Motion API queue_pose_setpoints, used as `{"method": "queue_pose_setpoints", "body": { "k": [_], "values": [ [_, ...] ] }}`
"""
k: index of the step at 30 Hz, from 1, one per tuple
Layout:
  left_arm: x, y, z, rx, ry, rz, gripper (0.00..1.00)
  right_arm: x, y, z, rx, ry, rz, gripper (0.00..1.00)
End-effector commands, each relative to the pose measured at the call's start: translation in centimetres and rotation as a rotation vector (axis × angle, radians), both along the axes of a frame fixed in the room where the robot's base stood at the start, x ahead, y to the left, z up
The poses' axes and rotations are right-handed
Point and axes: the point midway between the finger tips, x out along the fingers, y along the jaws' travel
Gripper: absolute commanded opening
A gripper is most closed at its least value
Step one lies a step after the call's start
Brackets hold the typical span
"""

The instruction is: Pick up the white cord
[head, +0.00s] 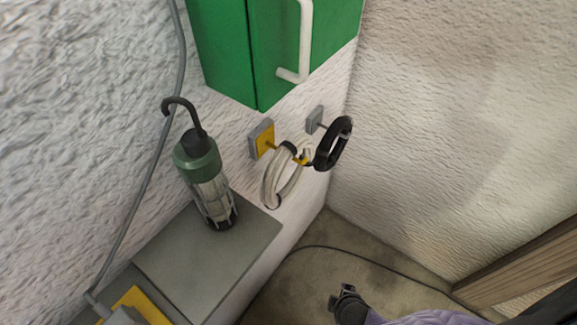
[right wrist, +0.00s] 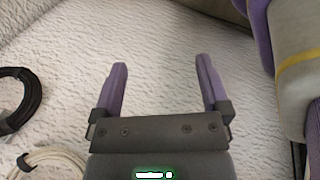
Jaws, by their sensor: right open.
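The white cord (head: 268,186) hangs in a coil from the yellow hook (head: 264,139) on the white wall, with a dark tie around its top. Part of the white cord (right wrist: 60,156) also shows at the lower left of the right wrist view. My right gripper (right wrist: 163,80) is open and empty, its purple fingers apart in front of the rough wall. The cord lies to the left of it in that view, outside the fingers. In the head view, part of my right arm shows at the bottom edge. My left gripper is not in view.
A black cable coil (head: 332,145) hangs on a grey hook (head: 314,120) just right of the white cord. A green cabinet (head: 225,45) is above. A green lamp (head: 200,165) stands on a grey ledge (head: 170,255). A wooden beam (head: 525,265) is at lower right.

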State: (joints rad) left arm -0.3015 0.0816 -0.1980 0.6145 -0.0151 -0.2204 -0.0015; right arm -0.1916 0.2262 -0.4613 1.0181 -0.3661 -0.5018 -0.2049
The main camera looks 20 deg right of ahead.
Motion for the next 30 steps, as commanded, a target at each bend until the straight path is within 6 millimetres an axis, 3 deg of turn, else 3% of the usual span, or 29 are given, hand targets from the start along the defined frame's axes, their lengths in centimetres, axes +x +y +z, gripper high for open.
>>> {"method": "queue_pose_setpoints", "body": {
  "k": [1, 5, 9, 12, 15, 19, 30],
  "values": [
    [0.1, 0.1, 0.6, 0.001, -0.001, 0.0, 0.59, 2.3, 0.3, 2.0, -0.051, -0.051, 0.098, 0.96],
    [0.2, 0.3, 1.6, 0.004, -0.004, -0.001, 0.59, 8.3, 2.0, 8.1, -0.258, -0.213, 0.395, 0.96],
    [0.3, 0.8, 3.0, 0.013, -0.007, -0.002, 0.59, 13.4, 5.3, 18.3, -0.559, -0.466, 0.682, 0.96],
    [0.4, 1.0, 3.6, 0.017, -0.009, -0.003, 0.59, 14.5, 7.3, 24.4, -0.731, -0.618, 0.784, 0.96],
    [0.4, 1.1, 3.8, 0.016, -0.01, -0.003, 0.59, 14.6, 8.4, 28.0, -0.826, -0.708, 0.818, 0.96],
    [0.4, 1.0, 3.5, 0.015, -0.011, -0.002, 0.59, 15.9, 8.7, 29.0, -0.87, -0.747, 0.825, 0.96],
    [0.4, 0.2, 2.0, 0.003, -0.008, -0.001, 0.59, 22.6, 8.1, 27.0, -0.866, -0.742, 0.825, 0.96]
  ]
}}
